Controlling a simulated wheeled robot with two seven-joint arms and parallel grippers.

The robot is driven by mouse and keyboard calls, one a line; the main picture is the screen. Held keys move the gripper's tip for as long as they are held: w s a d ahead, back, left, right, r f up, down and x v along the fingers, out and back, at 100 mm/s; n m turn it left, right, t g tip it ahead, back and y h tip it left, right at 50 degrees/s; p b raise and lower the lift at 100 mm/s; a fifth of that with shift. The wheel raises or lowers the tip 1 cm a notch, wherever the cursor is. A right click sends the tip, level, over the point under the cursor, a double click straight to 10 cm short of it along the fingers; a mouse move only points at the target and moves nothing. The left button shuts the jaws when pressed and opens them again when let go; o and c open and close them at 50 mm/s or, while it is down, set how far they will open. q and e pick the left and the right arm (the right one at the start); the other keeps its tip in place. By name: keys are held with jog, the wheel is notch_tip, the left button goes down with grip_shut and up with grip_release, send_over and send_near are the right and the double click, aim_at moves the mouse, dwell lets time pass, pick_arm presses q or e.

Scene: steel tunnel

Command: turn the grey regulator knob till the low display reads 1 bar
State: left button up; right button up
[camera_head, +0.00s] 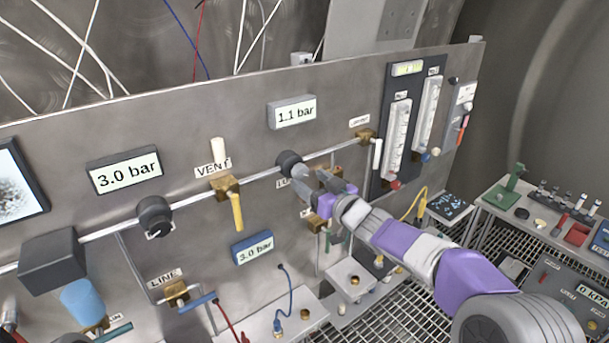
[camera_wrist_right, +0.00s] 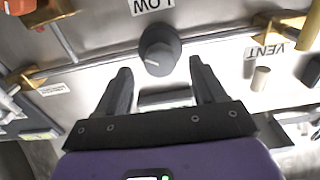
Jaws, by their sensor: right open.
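The grey regulator knob (camera_head: 289,162) sits on the pipe of the steel panel, above a partly hidden label. In the right wrist view the knob (camera_wrist_right: 159,50) is by an upside-down LOW label (camera_wrist_right: 153,5), with a light pointer mark on its face. The display (camera_head: 292,113) above it reads 1.1 bar. My right gripper (camera_head: 302,182) is open and empty, close to the knob at its lower right. In the right wrist view its two fingers (camera_wrist_right: 160,70) point at the knob, which shows just beyond and between the tips. I cannot tell whether they touch. My left gripper is not in view.
A second dark knob (camera_head: 154,216) and a 3.0 bar display (camera_head: 124,172) are to the left. The VENT valve with a yellow lever (camera_head: 237,212) is left of the grey knob. Flow meters (camera_head: 397,140) stand right. A lower display (camera_head: 252,247) reads 3.0 bar.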

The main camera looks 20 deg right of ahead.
aim_at(303, 175)
jog(key=shift+x, duration=1.7)
jog(key=c, duration=1.1)
jog(key=shift+o, duration=0.2)
jog(key=shift+f+n, duration=0.1)
jog(key=shift+n, duration=0.6)
jog(key=o, duration=1.1)
jog(key=shift+c, duration=0.2)
